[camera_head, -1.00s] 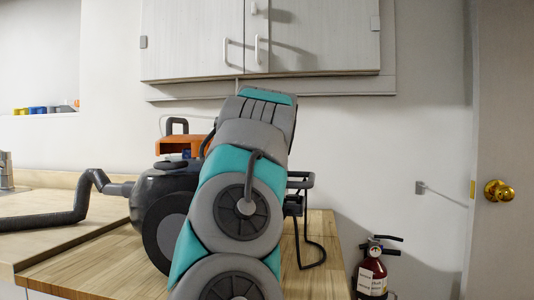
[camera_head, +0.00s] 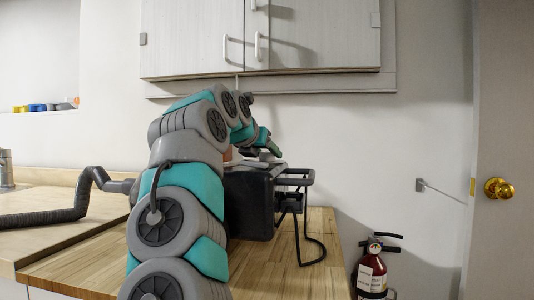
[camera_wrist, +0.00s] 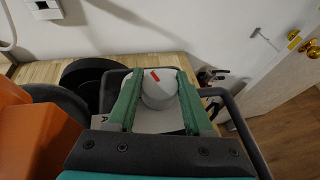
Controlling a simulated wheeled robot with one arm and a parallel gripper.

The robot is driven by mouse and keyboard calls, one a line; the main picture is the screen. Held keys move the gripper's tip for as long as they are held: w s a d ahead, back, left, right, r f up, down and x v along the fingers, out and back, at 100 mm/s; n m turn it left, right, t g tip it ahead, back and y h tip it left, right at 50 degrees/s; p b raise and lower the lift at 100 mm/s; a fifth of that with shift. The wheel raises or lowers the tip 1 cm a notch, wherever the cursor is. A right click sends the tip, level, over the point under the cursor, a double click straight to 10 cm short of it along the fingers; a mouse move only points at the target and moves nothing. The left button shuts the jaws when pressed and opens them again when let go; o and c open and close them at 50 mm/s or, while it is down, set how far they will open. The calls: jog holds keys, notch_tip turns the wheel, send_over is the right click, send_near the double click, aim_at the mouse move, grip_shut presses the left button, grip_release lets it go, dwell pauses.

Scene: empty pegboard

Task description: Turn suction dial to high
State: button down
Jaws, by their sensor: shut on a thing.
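The suction dial (camera_wrist: 160,92) is a round grey knob with a short red mark near its far edge, on a light panel (camera_wrist: 160,122) on top of the vacuum. My gripper (camera_wrist: 158,84) has its two green fingers on the left and right sides of the dial, shut on it. In the head view my gripper (camera_head: 267,146) reaches down over the top of the dark vacuum body (camera_head: 250,203); the dial is too small to tell there. The panel's lettering is mostly hidden by the fingers. My arm hides the left part of the vacuum.
The vacuum stands on a wooden counter (camera_head: 100,265). Its black handle frame (camera_head: 306,240) is at the right and its hose (camera_head: 75,212) lies at the left. An orange part (camera_wrist: 35,145) is close at left in the wrist view. A fire extinguisher (camera_head: 371,276) stands at right.

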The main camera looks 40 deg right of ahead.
jog(key=shift+w+m+g+h, duration=0.1)
jog(key=shift+m+g+h, duration=0.3)
jog(key=shift+m+g, duration=0.3)
jog(key=shift+a, duration=0.1)
dwell(0.4)
jog(key=shift+c, duration=1.4)
grip_release()
